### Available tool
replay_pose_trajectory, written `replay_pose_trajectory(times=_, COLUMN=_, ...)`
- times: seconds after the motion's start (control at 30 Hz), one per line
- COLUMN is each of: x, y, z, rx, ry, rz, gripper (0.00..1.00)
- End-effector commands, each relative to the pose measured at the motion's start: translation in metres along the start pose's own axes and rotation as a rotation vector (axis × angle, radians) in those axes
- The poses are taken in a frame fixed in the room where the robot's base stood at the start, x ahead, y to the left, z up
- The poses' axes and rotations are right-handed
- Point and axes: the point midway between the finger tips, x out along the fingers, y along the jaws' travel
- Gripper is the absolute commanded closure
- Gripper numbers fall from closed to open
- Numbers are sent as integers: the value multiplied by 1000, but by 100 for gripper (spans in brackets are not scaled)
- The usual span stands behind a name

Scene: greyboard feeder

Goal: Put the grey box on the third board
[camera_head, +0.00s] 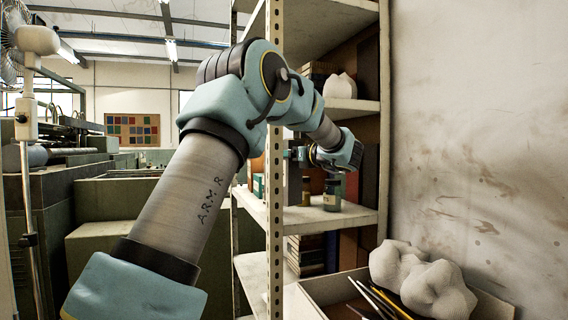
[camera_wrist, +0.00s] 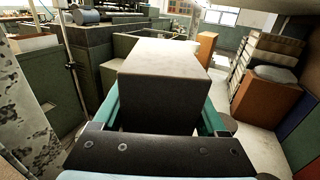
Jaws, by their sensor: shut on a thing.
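In the wrist view the grey box (camera_wrist: 165,62), with a pale top and dark near face, sits between the green fingers of my gripper (camera_wrist: 163,108), which is shut on it. In the head view my gripper (camera_head: 298,154) is inside the shelf unit, pointing left, above a board (camera_head: 352,217) and below a higher board (camera_head: 352,104). The shelf's front post partly hides the gripper there, and I cannot make out the box clearly. In the wrist view a pale board surface (camera_wrist: 218,92) shows beyond and right of the box.
A dark jar (camera_head: 332,196) stands on the board below my wrist. A white lumpy object (camera_head: 341,87) is on the board above. The perforated post (camera_head: 274,200) stands close to my arm. A tray (camera_head: 325,290) with pale lumps (camera_head: 425,280) is lower right.

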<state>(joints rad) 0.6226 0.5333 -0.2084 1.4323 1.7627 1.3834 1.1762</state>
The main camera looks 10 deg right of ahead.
Motion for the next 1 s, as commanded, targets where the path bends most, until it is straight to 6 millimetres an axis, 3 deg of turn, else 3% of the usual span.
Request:
replay_pose_trajectory(times=0.2, x=-1, y=0, z=-30, rx=5, ry=1, rz=-1, gripper=100)
replay_pose_trajectory(times=0.57, x=-2, y=0, z=-35, rx=2, ry=0, rz=-2, gripper=100)
replay_pose_trajectory(times=0.6, x=-2, y=-1, z=-35, rx=3, ry=2, rz=-2, gripper=22)
replay_pose_trajectory(times=0.8, x=-2, y=0, z=-35, rx=3, ry=2, rz=-2, gripper=0)
replay_pose_trajectory(times=1.0, x=-2, y=0, z=-34, rx=3, ry=2, rz=-2, gripper=0)
